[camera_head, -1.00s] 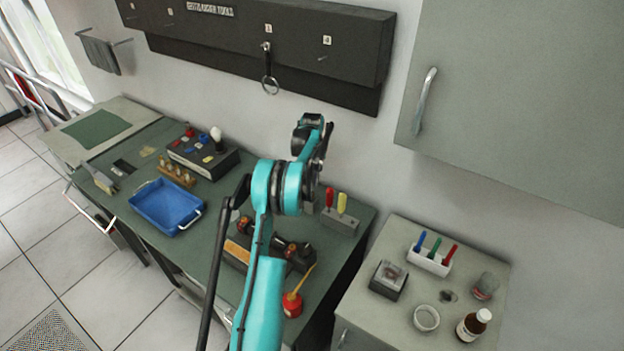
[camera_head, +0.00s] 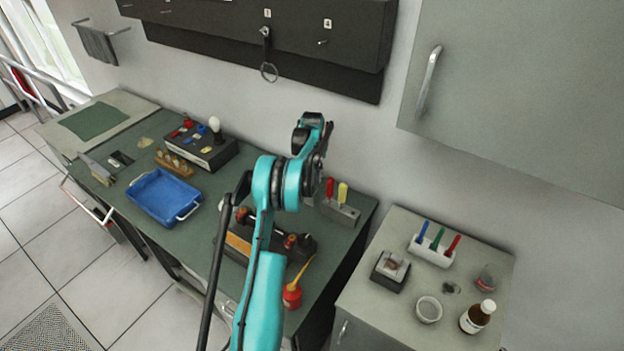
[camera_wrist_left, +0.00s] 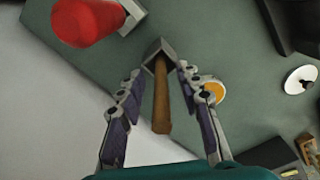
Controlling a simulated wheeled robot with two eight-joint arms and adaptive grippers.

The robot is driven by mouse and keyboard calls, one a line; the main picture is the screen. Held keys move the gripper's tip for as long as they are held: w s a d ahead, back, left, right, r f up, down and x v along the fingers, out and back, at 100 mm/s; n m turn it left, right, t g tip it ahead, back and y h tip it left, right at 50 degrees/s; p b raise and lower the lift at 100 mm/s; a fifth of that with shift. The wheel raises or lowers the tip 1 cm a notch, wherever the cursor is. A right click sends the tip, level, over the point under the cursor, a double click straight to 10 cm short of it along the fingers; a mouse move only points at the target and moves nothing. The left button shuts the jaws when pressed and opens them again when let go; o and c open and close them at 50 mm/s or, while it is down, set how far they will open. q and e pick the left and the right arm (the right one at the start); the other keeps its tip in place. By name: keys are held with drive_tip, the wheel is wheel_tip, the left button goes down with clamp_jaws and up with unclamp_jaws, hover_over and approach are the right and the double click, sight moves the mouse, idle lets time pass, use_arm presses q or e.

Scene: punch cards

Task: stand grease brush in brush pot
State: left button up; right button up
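My left gripper (camera_wrist_left: 161,70) points down over the green bench, beside the grey block with the red handle. Between its fingers is a wooden-handled tool (camera_wrist_left: 162,100) with a grey angular end at the fingertips, seemingly the grease brush. I cannot tell whether the fingertips press on it. In the head view the fingers are mostly hidden behind my teal arm. I cannot identify the brush pot for certain; a round grey-white cup (camera_head: 428,310) stands on the right cabinet, and a round orange-topped item (camera_wrist_left: 211,89) lies right of the fingers. My right gripper is not in view.
The red handle (camera_wrist_left: 85,20) stands close to the left finger. The bench also holds a blue tray (camera_head: 163,196), a dark box (camera_head: 205,148) and a red oil can (camera_head: 292,296). The right cabinet has a brown bottle (camera_head: 477,317) and a white pen holder (camera_head: 432,252).

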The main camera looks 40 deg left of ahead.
use_arm(q)
wheel_tip(320, 180, up, 12)
idle(0.7)
idle(0.7)
drive_tip(key=s+d+r+m+t+y+b, duration=0.1)
drive_tip(key=s+d+r+m+t+b, duration=0.25)
drive_tip(key=d, duration=0.75)
drive_tip(key=s+d+r+m+b, duration=0.1)
drive_tip(key=s+d+m+b, duration=0.2)
drive_tip(key=s+d+b, duration=0.55)
drive_tip(key=s+d+f+m+t+h+b, duration=0.1)
drive_tip(key=s+d+f+m+t+b, duration=0.2)
drive_tip(key=s+d+f, duration=1)
drive_tip(key=s+d+m, duration=0.3)
drive_tip(key=shift+s+d+f+m+t, duration=0.15)
drive_tip(key=shift+s+f+m+t, duration=0.15)
drive_tip(key=shift+s+m+t, duration=0.05)
